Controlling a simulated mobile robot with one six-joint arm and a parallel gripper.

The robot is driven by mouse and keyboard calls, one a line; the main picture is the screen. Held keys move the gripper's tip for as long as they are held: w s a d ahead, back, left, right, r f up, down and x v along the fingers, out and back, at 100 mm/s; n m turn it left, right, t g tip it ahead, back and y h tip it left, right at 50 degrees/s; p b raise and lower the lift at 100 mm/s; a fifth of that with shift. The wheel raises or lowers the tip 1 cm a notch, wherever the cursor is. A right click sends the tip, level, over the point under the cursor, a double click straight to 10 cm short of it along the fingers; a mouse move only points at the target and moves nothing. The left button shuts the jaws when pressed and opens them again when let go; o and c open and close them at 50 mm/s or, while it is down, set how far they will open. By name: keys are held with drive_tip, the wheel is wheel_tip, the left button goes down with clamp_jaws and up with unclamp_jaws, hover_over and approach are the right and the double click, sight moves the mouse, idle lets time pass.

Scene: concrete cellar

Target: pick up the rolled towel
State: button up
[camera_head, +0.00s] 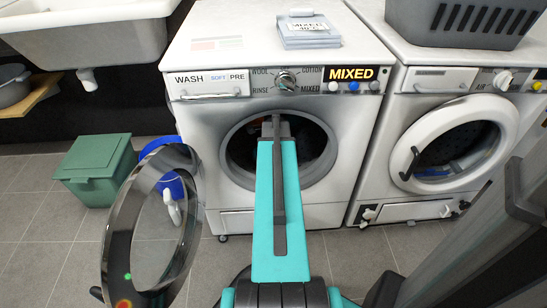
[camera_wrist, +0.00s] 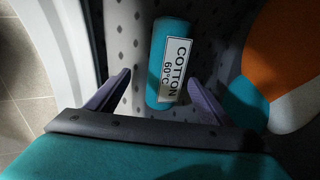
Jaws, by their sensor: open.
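In the wrist view the rolled towel (camera_wrist: 159,55) is a teal roll with a white label reading "COTTON 60°C". It lies on the grey perforated drum wall (camera_wrist: 125,30). My gripper (camera_wrist: 162,82) is open, with one finger on each side of the towel's lower part. In the head view my arm reaches into the open drum of the left washing machine (camera_head: 205,150). There the gripper and the towel are hidden inside.
Orange, white and teal cloth (camera_wrist: 285,50) lies at the right in the drum. The machine's round door (camera_head: 112,235) hangs open at the left. A second machine (camera_head: 405,150) stands on the right. A green bin (camera_head: 95,165) and a blue container (camera_head: 172,185) stand on the floor.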

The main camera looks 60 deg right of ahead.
drive_tip(key=shift+w+d, duration=0.15)
drive_tip(key=shift+d, duration=0.3)
drive_tip(key=shift+w+d+f+b, duration=0.1)
drive_tip(key=shift+d+f+b, duration=0.05)
drive_tip(key=shift+f+b, duration=0.15)
drive_tip(key=shift+b+x, duration=0.9)
drive_tip(key=shift+x, duration=0.1)
drive_tip(key=shift+b+x, duration=1)
drive_tip(key=shift+x, duration=0.25)
drive_tip(key=c, duration=1.4)
